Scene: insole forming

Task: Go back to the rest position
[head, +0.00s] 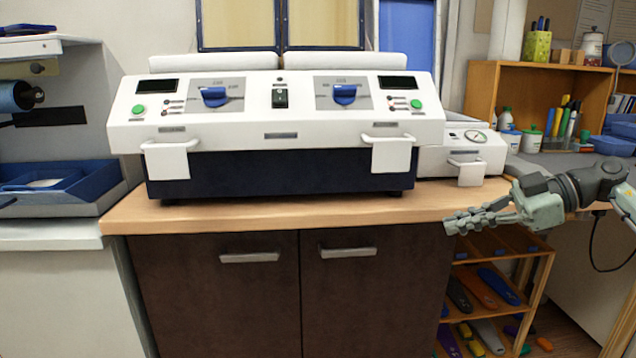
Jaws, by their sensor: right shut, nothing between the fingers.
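My right gripper (462,222) comes in from the right and points left. It is shut and empty, in front of the right end of the wooden counter. The white forming machine (280,136) stands on the counter (270,212) with two blue knobs, two green buttons and two front handles. The gripper is to the right of and below the machine's right handle (391,153), apart from it in the picture. My left gripper is not in view.
A smaller white unit with a gauge (465,150) stands right of the machine. Below my right gripper, an open wooden shelf (535,283) holds several coloured insoles. Blue trays (68,203) sit at the left. Dark cabinet doors (215,300) fill the front below the counter.

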